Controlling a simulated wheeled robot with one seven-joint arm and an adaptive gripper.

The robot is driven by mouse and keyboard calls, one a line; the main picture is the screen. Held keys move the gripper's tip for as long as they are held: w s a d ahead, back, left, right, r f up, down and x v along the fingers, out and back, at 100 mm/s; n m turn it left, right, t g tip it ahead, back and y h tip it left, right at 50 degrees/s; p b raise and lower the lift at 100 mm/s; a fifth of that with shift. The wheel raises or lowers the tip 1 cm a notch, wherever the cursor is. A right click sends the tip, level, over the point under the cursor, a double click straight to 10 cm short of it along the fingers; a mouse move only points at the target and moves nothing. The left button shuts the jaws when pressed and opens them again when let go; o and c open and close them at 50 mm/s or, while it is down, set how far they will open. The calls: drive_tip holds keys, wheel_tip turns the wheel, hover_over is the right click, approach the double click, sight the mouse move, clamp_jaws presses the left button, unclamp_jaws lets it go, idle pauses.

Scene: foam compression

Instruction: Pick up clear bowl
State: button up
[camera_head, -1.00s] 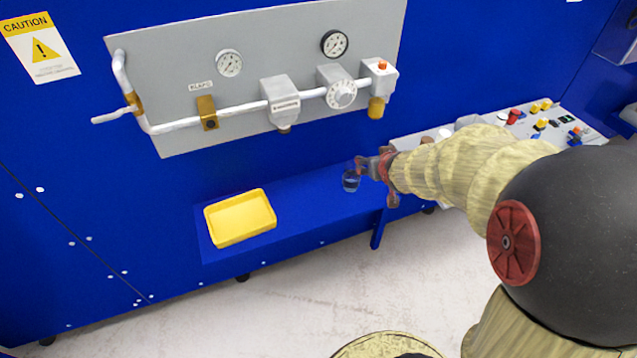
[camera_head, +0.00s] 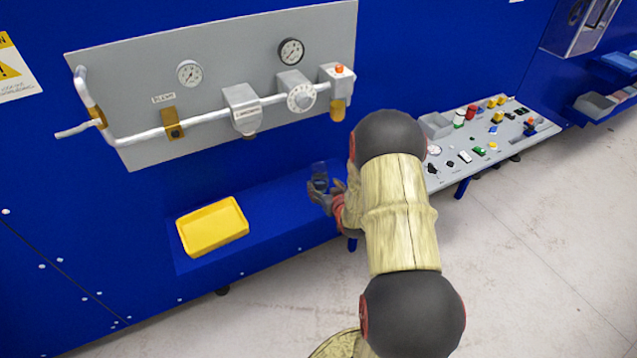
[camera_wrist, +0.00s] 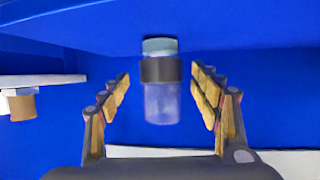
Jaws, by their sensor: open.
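The clear vessel (camera_head: 320,176) stands on the blue shelf; it looks more like a tall clear cup than a bowl. My gripper (camera_head: 330,191) is open beside it, and its fingers partly cover the vessel's lower part. In the wrist view, the vessel (camera_wrist: 162,102) shows as a translucent body with a dark band around it. It lies between the two open, padded fingers of my gripper (camera_wrist: 160,85), with gaps on both sides. The shelf shows at the top of that view, so the picture seems upside down.
A yellow tray (camera_head: 213,228) sits on the blue shelf (camera_head: 272,212) to the left. A grey panel (camera_head: 215,85) with pipes and gauges is on the wall above. A grey bench (camera_head: 480,146) with several small parts stands at the right.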

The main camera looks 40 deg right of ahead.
sight(322, 185)
drive_tip(key=b+x, duration=0.1)
drive_tip(key=x, duration=0.3)
drive_tip(key=shift+w+f+b, duration=0.15)
drive_tip(key=shift+f+b, duration=0.2)
drive_tip(key=shift+r, duration=0.1)
drive_tip(key=shift+c, duration=0.9)
drive_tip(key=shift+r, duration=0.1)
clamp_jaws()
